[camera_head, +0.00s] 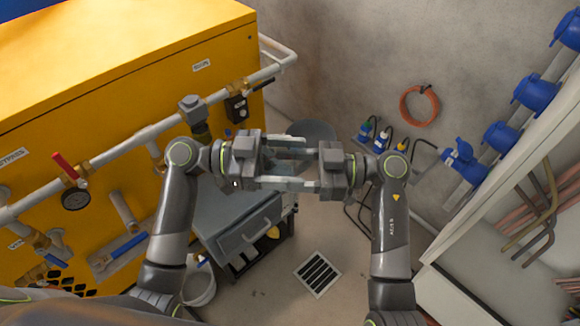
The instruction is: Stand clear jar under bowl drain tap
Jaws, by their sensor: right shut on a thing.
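My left gripper (275,163) and my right gripper (306,165) face each other close together in the middle of the view. My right gripper is shut on a pale, see-through thing (288,158) between the two, which looks like the clear jar; its outline is hard to make out. The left gripper's fingers overlap the same area, so I cannot tell whether they are open or touch it. A grey filter head (192,103) with a dark bowl (201,130) sits on the pipe at left. The bowl's drain tap is not visible behind my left arm.
A yellow machine (110,45) with pipes, a gauge (76,198) and valves fills the left. Below my grippers stand a grey cart (232,222) and a bucket (199,287). A floor drain (317,273) lies in front.

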